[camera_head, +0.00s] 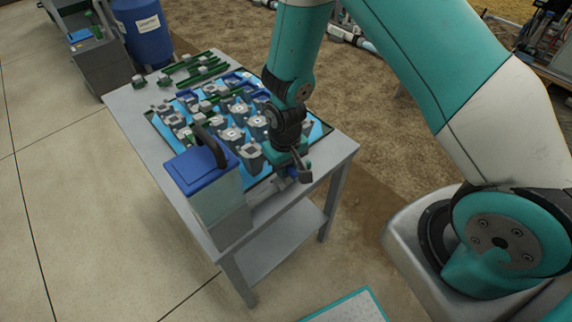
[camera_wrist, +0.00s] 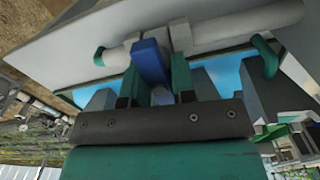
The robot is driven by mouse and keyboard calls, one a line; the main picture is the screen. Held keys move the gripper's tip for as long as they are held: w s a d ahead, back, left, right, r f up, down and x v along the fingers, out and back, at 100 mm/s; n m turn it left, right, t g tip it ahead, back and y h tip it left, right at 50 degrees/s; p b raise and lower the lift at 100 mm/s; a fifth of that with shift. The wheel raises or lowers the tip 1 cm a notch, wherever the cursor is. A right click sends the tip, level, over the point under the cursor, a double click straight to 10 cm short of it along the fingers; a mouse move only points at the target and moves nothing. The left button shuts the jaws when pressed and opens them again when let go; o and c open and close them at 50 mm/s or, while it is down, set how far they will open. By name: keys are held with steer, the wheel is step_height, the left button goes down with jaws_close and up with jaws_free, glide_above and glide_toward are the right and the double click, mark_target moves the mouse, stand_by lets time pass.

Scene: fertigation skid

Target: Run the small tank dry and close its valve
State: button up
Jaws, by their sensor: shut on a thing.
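My gripper (camera_head: 298,172) is at the right front edge of the grey table, low beside the tray. The lever sits at a pale pipe (camera_wrist: 215,32) with a grey collar, and looks like a valve handle. A grey tank-like box (camera_head: 205,185) with a blue lid and black handle stands upright on the table's near corner. I cannot tell whether it is the small tank, and no liquid level shows.
The table (camera_head: 130,108) carries a blue tray with several grey fittings (camera_head: 232,134) and green bars (camera_head: 200,70) behind them. A blue drum (camera_head: 142,32) and a grey cart (camera_head: 100,65) stand at the back left. The floor at left is clear.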

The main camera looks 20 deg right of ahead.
steer(key=o, duration=0.9)
steer(key=shift+o, duration=0.2)
step_height(320, 180, up, 10)
steer(key=p, duration=0.8)
steer(key=shift+r, duration=0.1)
